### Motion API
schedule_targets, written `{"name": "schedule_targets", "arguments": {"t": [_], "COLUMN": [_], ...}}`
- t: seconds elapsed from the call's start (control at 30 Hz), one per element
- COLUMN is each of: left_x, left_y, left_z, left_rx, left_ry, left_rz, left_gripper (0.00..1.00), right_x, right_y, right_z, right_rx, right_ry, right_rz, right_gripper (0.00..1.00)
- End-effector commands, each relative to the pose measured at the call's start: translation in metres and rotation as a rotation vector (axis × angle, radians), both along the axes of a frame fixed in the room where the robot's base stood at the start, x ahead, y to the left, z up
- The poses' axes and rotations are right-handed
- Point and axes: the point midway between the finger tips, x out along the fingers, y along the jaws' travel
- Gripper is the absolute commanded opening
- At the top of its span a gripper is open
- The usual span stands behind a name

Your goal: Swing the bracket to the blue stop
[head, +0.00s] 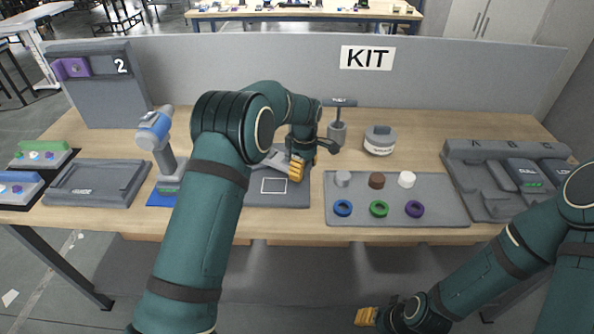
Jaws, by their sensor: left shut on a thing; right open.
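My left gripper (296,168) is shut at the dark grey plate (293,200) with a white outlined rectangle. Its yellow fingertips point down to the plate's back part. A light grey piece (272,161) beside the fingertips appears to be the bracket; the gripper and arm hide much of it, and its contact with the fingers is unclear. I cannot make out a blue stop; my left arm covers the plate's left side. My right gripper (367,316) is open and empty, low in front of the table, with its yellow fingertips pointing left.
A grey tray (393,200) with pucks and coloured rings lies right of the plate. A post fixture (337,130) and a round grey container (380,140) stand behind. A blue-and-grey tool (156,132) stands left of my arm. A slotted rack (475,180) is at right.

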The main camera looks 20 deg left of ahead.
Motion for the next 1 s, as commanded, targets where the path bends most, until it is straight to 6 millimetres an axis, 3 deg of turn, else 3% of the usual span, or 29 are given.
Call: {"name": "schedule_targets", "arguments": {"t": [0.6, 0.63, 0.7, 1.0], "left_x": [0.0113, 0.0113, 0.0112, 0.0096], "left_y": [-0.0019, -0.0019, -0.0019, -0.0018], "left_z": [0.0021, 0.0022, 0.0021, 0.0009], "left_rx": [-0.002, -0.002, -0.002, -0.001], "left_ry": [-0.009, -0.01, -0.009, -0.003], "left_rz": [0.045, 0.045, 0.044, 0.042], "left_gripper": [0.21, 0.74, 0.96, 0.96], "right_x": [0.0017, 0.0017, 0.0017, 0.0017], "right_y": [-0.0003, -0.0003, -0.0003, -0.0003], "right_z": [0.0039, 0.0039, 0.0039, 0.0039], "right_rx": [-0.001, -0.001, -0.001, -0.001], "right_ry": [-0.004, -0.004, -0.004, -0.003], "right_rz": [-0.003, -0.003, -0.003, -0.002], "right_gripper": [0.47, 0.47, 0.47, 0.47]}}
